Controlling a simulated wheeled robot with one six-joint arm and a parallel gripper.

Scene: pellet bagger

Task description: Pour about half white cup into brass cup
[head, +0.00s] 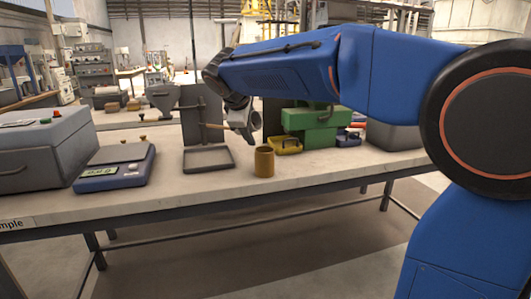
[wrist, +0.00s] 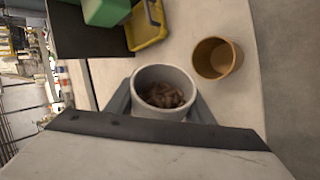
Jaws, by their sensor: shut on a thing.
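My gripper (head: 240,108) is shut on the white cup (wrist: 164,74), one finger showing on either side of it in the wrist view. The white cup holds brown pellets, lying low inside. In the head view the cup (head: 239,120) looks tilted and hangs above the bench, up and left of the brass cup. The brass cup (head: 264,162) stands upright on the bench near its front edge. In the wrist view the brass cup (wrist: 228,60) is apart from the white cup, to its upper right, and shows no pellets inside.
A grey tray (head: 208,168) lies left of the brass cup, with a blue scale (head: 112,180) and a grey machine (head: 40,150) further left. Behind stand a green block (head: 310,120), a yellow bin (head: 286,146) and a blue bin (head: 348,139).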

